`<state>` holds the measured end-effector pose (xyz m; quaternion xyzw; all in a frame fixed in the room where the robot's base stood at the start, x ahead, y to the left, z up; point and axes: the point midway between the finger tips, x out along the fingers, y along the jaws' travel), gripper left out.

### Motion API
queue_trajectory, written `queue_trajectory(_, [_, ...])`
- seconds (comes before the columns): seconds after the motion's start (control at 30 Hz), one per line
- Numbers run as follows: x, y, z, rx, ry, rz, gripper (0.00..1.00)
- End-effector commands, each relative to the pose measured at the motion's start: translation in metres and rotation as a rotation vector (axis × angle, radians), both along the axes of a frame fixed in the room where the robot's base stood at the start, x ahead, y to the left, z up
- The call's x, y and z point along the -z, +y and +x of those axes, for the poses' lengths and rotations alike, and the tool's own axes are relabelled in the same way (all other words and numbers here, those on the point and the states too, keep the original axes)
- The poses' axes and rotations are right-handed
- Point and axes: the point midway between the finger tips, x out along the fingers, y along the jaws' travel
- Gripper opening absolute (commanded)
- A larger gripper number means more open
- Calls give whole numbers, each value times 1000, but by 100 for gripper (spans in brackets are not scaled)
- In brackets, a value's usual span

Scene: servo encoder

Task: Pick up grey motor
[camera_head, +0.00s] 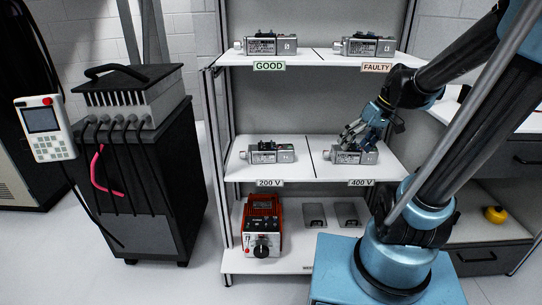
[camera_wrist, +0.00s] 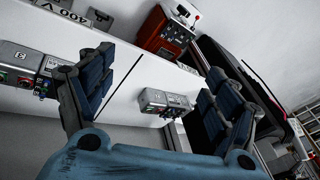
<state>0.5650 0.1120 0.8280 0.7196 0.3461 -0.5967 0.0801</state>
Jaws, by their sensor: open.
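Several similar grey motors stand on the shelves. In the head view, one (camera_head: 350,156) sits on the middle shelf at the 400 V label, and another (camera_head: 266,154) sits at the 200 V label. Two more stand on the top shelf, one at GOOD (camera_head: 266,45) and one at FAULTY (camera_head: 368,45). My gripper (camera_head: 360,133) is open, just above and partly in front of the 400 V motor; contact cannot be told. In the wrist view, my open fingers (camera_wrist: 160,64) have one motor (camera_wrist: 165,103) showing between them, farther off. Another motor (camera_wrist: 22,64) lies left of the left finger, partly cut off.
The top shelf (camera_head: 318,58) is above my gripper. A black cabinet (camera_head: 150,190) stands left, with a teach pendant (camera_head: 45,128) beside it.

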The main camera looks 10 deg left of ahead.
Motion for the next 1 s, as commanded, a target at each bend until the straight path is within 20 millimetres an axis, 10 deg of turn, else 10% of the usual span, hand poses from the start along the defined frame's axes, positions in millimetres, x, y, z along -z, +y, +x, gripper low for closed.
queue_trajectory(1.0, [37, 143, 187, -750, -316, 560, 82])
